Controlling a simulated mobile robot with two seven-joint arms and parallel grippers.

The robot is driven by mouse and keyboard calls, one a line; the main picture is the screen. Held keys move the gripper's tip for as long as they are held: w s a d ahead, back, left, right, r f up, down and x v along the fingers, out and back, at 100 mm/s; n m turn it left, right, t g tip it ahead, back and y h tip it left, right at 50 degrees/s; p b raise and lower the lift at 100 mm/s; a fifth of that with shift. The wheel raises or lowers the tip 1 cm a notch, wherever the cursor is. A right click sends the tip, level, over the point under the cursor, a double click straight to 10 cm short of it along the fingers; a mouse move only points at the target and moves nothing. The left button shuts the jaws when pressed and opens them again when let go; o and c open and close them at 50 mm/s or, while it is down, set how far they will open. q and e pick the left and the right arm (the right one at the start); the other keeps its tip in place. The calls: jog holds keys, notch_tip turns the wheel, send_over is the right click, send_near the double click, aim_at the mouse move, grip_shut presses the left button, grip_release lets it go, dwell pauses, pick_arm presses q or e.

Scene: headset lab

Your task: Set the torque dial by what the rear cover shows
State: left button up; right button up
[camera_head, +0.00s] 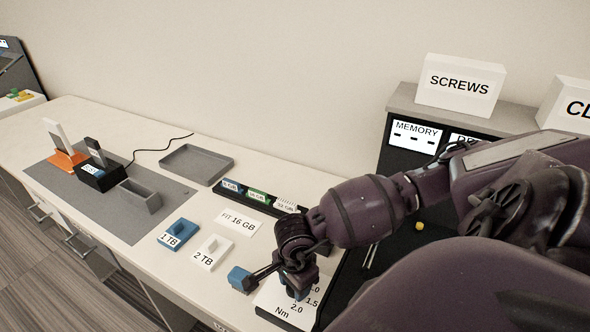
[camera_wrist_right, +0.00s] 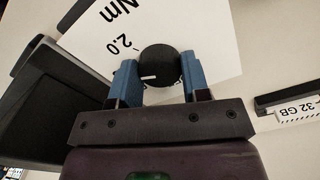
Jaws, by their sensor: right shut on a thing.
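A white torque card (camera_head: 278,299) lies at the front of the bench, with "Nm", "2.0" and "1.5" readable in the head view. It also shows upside down in the right wrist view (camera_wrist_right: 205,35). My right gripper (camera_head: 300,284) reaches down over the card. In the right wrist view its blue fingers (camera_wrist_right: 157,80) are shut on the round black torque dial (camera_wrist_right: 158,62), one on each side. A short white mark on the dial points left in that view, below the "2.0". I cannot make out a rear cover. My left gripper is not in view.
A blue 1 TB block (camera_head: 178,232) and a white 2 TB block (camera_head: 212,247) stand left of the card. A grey tray (camera_head: 196,163), a memory rack (camera_head: 226,196) and a grey mat (camera_head: 70,178) lie farther back. Black cabinet shelving and a "SCREWS" box (camera_head: 459,85) are behind my arm.

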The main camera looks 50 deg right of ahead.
jog(key=m+p, duration=0.1)
jog(key=m, duration=0.3)
jog(key=shift+r+m, duration=0.1)
jog(key=shift+m, duration=0.3)
jog(key=shift+m+p, duration=0.3)
jog(key=shift+m, duration=1.1)
jog(key=o, duration=0.9)
